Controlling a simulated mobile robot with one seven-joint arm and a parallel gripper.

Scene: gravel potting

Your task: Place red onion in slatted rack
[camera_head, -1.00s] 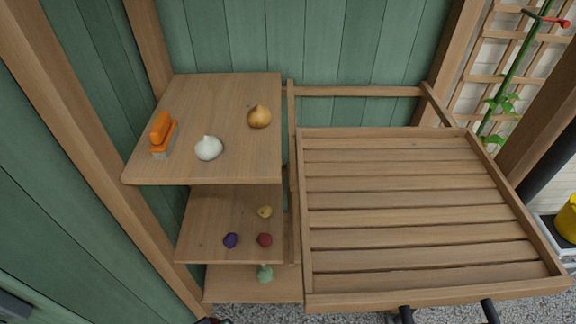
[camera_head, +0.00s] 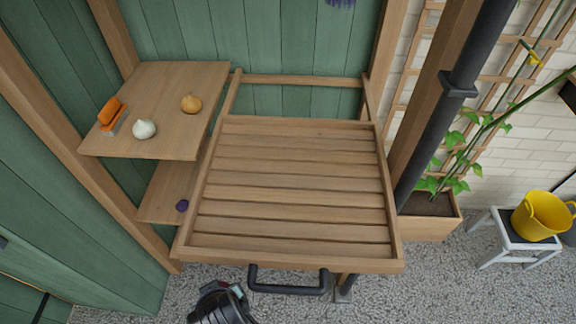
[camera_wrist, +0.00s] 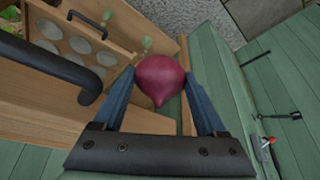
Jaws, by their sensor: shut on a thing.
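The red onion (camera_wrist: 160,78) is round and dark red, with a pointed tip towards the camera in the wrist view. My gripper (camera_wrist: 161,88) is shut on it, with one blue-grey finger at each side. The slatted rack (camera_head: 394,220) is a wide wooden tray of parallel slats in the middle of the head view. Its slats are bare. In the head view a dark part of my arm shows at the bottom, below the rack's front left corner; the onion cannot be made out there.
A black handle (camera_head: 290,290) sticks out from the rack's front and also shows in the wrist view (camera_wrist: 62,62). The shelf (camera_head: 175,80) at left holds a white onion (camera_head: 144,129), a yellow onion (camera_head: 191,103) and an orange brush (camera_head: 111,114). A yellow bucket (camera_head: 541,216) stands at right.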

